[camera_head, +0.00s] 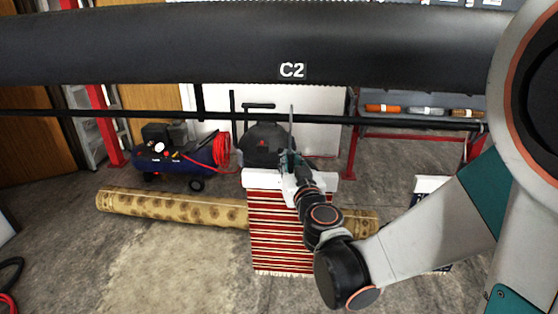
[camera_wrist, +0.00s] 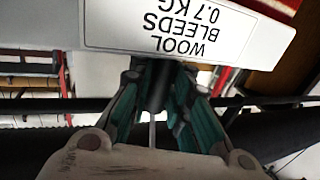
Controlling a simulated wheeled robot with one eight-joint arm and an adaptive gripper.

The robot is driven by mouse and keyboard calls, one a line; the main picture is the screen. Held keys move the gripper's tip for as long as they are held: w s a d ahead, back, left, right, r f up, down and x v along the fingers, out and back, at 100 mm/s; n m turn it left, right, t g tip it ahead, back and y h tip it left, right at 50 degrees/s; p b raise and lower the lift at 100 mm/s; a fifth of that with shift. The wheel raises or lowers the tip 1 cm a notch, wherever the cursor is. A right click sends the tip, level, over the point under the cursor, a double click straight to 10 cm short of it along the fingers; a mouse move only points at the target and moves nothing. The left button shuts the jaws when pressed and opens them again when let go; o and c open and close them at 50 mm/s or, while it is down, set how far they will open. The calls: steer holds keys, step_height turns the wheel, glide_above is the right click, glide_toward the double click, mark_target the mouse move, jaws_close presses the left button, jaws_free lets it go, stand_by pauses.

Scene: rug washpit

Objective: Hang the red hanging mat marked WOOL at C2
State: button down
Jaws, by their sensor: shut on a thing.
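The red and cream striped mat (camera_head: 273,235) hangs upright below a white header bar (camera_head: 262,180) in the head view. In the wrist view the white header (camera_wrist: 275,35) carries a label (camera_wrist: 165,30) reading WOOL, BLEEDS, 0.7 KG, upside down. The mark C2 (camera_head: 292,70) is on a thick black beam (camera_head: 150,45) across the top of the head view. The mat appears lower than the beam in the picture.
A thin dark rail (camera_head: 60,114) crosses behind the beam. A rolled patterned rug (camera_head: 165,207) lies on the floor behind the mat. A blue compressor (camera_head: 175,165) with a red hose stands at left. A shelf with rolls (camera_head: 425,110) is at right.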

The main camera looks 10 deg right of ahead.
steer(key=shift+w+d, duration=0.25)
steer(key=shift+w, duration=0.55)
steer(key=w+d, duration=0.2)
steer(key=w, duration=0.3)
steer(key=shift+w+b, duration=0.35)
steer(key=shift+w, duration=0.05)
stand_by(0.5)
steer(key=shift+f+b, duration=1.65)
steer(key=shift+f, duration=0.4)
steer(key=c, duration=1.4)
jaws_free()
